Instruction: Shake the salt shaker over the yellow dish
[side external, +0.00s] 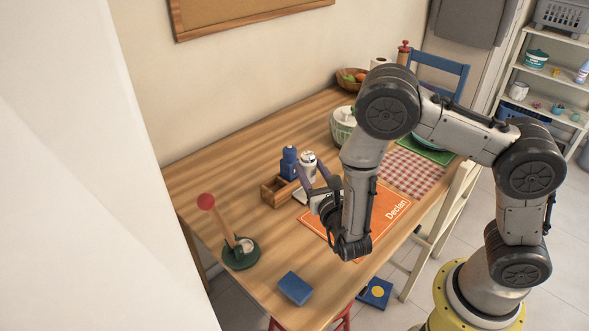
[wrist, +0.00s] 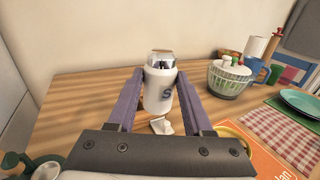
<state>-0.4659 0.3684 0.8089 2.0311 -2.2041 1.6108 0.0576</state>
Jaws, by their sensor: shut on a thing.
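The salt shaker (side external: 308,161) is white with a metallic top and a dark "S" that shows in the wrist view (wrist: 159,92). My gripper (side external: 311,172) is shut on it; its two purple fingers are on either side of the shaker. The shaker looks upright, near the wooden caddy at the left end of the orange mat. A yellow rim (wrist: 235,134), seemingly the yellow dish, shows on the orange mat behind my right finger in the wrist view. Most of it is hidden by my gripper, and I cannot make it out in the side view.
A wooden caddy (side external: 270,194) with a blue shaker (side external: 288,163) stands close by. The orange mat (side external: 393,205) reads "Declan". A green-based stand with a red ball (side external: 206,201) and a blue block (side external: 295,289) are at the near end.

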